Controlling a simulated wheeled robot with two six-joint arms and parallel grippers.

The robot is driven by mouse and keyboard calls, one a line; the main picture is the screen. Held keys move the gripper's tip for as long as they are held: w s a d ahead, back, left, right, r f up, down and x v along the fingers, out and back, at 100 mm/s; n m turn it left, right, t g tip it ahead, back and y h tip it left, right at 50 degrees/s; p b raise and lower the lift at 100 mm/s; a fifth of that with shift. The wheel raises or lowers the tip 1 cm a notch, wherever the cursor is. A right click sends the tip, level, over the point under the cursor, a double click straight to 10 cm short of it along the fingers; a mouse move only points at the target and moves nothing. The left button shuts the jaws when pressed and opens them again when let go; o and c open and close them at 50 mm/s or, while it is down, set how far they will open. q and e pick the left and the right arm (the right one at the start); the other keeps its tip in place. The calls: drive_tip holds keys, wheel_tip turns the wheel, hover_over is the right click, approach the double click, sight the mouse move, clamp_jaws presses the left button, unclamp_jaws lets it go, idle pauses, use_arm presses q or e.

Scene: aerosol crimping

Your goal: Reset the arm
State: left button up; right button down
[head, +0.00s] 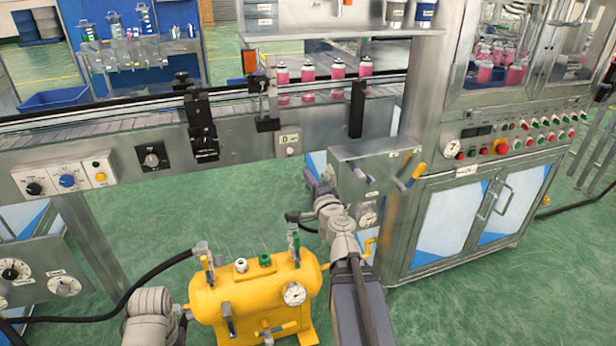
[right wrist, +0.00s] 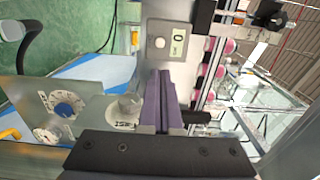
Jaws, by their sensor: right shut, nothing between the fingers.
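My right arm (head: 343,240) reaches up from the bottom centre, beside the grey control box (head: 375,165). Its gripper (head: 312,177) points away, toward the conveyor's front panel, left of the box. In the right wrist view the purple fingers (right wrist: 162,90) are together with nothing between them. A grey panel with a blue knob (right wrist: 65,109) lies left of them. My left arm (head: 152,318) shows only as a grey joint at the bottom left; its gripper is not visible.
A yellow tank (head: 245,300) with valves and a gauge stands between my arms. The conveyor (head: 110,130) carries several pink cans (head: 338,70) behind. A steel cabinet (head: 480,215) stands to the right. A black hose (head: 135,283) runs to the tank.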

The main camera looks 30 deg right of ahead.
drive_tip(key=shift+a, duration=0.1)
idle(0.5)
drive_tip(key=w+a+f+n+g+y, duration=0.15)
drive_tip(key=a+n+y, duration=0.25)
drive_tip(key=a, duration=0.4)
drive_tip(key=w+a+f+n+y, duration=0.1)
drive_tip(key=a+f+n+y, duration=0.2)
drive_tip(key=a, duration=0.5)
drive_tip(key=s+a+f+n+g+y, duration=0.25)
drive_tip(key=a+f+n, duration=0.2)
drive_tip(key=a, duration=0.35)
drive_tip(key=s+a+f+n+g+y, duration=0.1)
drive_tip(key=s+a+f+n+g, duration=0.15)
drive_tip(key=a+n+g, duration=0.35)
drive_tip(key=s+a+f+n+g+h, duration=0.3)
drive_tip(key=s+f+g, duration=0.15)
drive_tip(key=s, duration=0.35)
drive_tip(key=s+a+f+n+g+h, duration=0.35)
drive_tip(key=s+f, duration=0.25)
drive_tip(key=s, duration=0.2)
use_arm(q)
wheel_tip(320, 180, up, 27)
drive_tip(key=p, duration=2.7)
use_arm(e)
wheel_tip(320, 180, up, 27)
drive_tip(key=s+d+h, duration=0.1)
use_arm(q)
drive_tip(key=shift+o, duration=0.2)
use_arm(e)
drive_tip(key=shift+s, duration=0.1)
